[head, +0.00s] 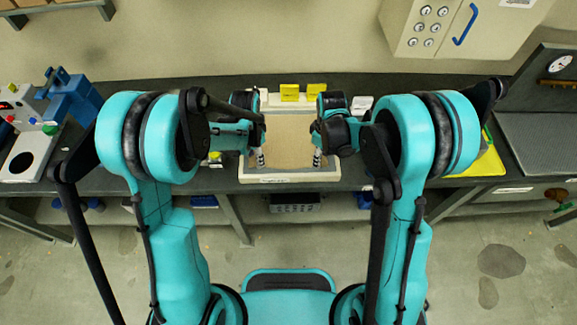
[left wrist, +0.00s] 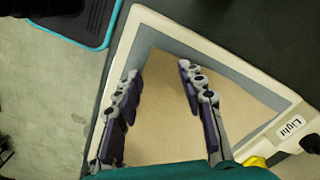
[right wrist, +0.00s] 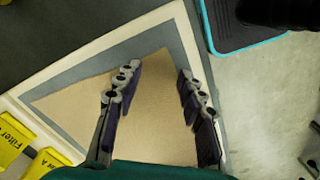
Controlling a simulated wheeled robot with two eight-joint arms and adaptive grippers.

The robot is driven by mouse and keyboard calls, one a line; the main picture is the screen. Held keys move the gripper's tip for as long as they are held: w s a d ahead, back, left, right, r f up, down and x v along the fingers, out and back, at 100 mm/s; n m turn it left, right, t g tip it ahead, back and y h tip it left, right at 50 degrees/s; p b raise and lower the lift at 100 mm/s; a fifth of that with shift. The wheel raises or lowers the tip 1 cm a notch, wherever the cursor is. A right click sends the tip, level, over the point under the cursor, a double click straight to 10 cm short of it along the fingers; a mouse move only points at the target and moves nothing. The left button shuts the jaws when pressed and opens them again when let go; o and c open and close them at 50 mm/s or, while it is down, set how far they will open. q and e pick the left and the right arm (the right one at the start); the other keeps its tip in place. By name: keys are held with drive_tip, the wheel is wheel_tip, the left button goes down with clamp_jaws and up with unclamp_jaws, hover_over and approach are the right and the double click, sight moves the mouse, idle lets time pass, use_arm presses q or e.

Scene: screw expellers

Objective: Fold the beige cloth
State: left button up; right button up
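The beige cloth (head: 289,140) lies flat inside a pale-framed tray (head: 290,178) with a grey inner surface on the dark bench. It also shows in the left wrist view (left wrist: 165,100) and the right wrist view (right wrist: 75,110). My left gripper (head: 260,160) is over the cloth's left side. Its fingers stand apart in the left wrist view (left wrist: 157,72), with cloth visible between them. My right gripper (head: 317,160) is over the cloth's right side. Its fingers also stand apart in the right wrist view (right wrist: 158,72). Whether the fingertips touch the cloth cannot be told.
Yellow labelled blocks (head: 289,92) stand behind the tray. A machine with blue parts (head: 75,95) is at the left end of the bench. A yellow tray (head: 487,160) lies to the right. A cabinet (head: 455,28) is on the wall behind.

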use_arm(q)
drive_tip(key=shift+f, duration=0.4)
use_arm(e)
drive_tip(key=shift+f, duration=0.4)
drive_tip(key=shift+r, duration=0.1)
use_arm(q)
drive_tip(key=c, duration=0.5)
use_arm(e)
drive_tip(key=c, duration=0.5)
use_arm(q)
clamp_jaws()
use_arm(e)
clamp_jaws()
use_arm(q)
drive_tip(key=shift+s+f, duration=0.1)
use_arm(e)
drive_tip(key=shift+s, duration=0.1)
